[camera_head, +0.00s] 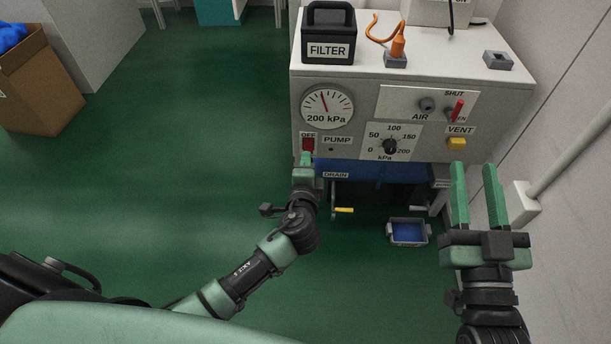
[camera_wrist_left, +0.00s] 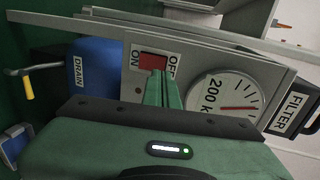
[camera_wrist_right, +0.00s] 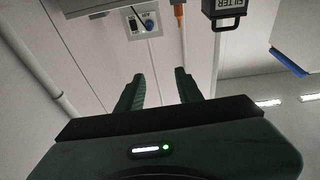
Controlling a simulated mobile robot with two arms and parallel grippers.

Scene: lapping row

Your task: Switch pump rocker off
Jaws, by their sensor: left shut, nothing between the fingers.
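The pump rocker (camera_head: 308,144) is a small red switch under an OFF label on the front panel, beside the PUMP label (camera_head: 337,140). In the left wrist view the rocker (camera_wrist_left: 153,62) sits between the ON and OFF labels. My left gripper (camera_head: 304,158) is shut and empty, its fingertips at the rocker's lower end. In the left wrist view its closed fingers (camera_wrist_left: 163,80) cover part of the rocker; I cannot tell whether they touch it. My right gripper (camera_head: 480,168) is open and empty, right of the panel's front. Its fingers also show in the right wrist view (camera_wrist_right: 158,90).
A gauge (camera_head: 327,107), a pressure knob (camera_head: 390,147), a red air lever (camera_head: 456,110) and a yellow vent button (camera_head: 457,144) are on the panel. A FILTER box (camera_head: 329,50) stands on top. The blue drain tank (camera_head: 375,172) is below.

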